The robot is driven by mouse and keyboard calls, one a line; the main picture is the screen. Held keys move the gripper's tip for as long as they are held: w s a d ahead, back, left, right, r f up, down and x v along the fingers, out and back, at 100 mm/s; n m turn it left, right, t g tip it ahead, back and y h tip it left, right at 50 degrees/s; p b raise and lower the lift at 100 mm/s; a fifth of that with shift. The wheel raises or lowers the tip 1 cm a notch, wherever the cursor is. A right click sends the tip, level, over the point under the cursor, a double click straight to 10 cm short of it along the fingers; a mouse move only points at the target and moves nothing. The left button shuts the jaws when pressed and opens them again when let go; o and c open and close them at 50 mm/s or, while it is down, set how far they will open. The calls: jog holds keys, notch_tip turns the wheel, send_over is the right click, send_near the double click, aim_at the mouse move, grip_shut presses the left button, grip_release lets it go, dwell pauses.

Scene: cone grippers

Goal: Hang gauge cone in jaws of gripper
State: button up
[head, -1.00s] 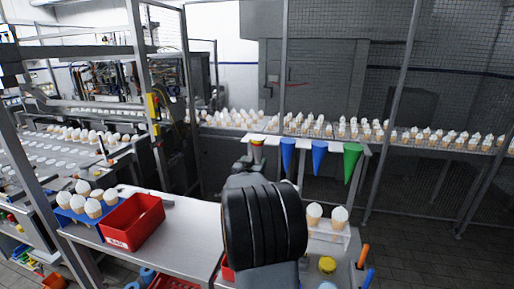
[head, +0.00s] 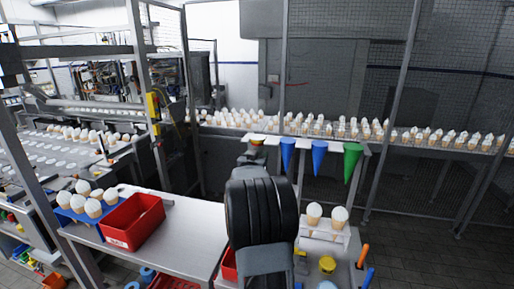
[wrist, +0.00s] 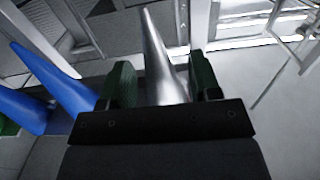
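The silver-grey gauge cone (wrist: 165,62) shows in the wrist view, its narrow end towards the top of the picture. My gripper (wrist: 164,82) has its two dark green fingers on either side of the cone. A gap shows between the cone and the left finger, so the fingers look open around it; the right finger is very close to its side. In the head view my gripper (head: 254,157) is at the left end of the white cone rack (head: 268,139), mostly hidden by my arm. A small red-and-yellow top (head: 257,141) shows there.
Two blue cones (head: 288,154) and a green cone (head: 352,160) hang tip down from the rack, right of my gripper. A bench (head: 190,225) with a red bin (head: 132,222) stands at left. Wire mesh and a conveyor of ice cream cones lie behind.

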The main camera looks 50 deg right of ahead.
jog(key=c, duration=0.6)
jog(key=shift+c, duration=0.2)
jog(key=shift+r+p, duration=0.3)
jog(key=shift+r, duration=0.2)
jog(key=shift+a, duration=0.1)
jog(key=v, duration=0.8)
dwell(0.8)
jog(key=shift+s+a, duration=0.1)
jog(key=shift+s, duration=0.05)
dwell(0.5)
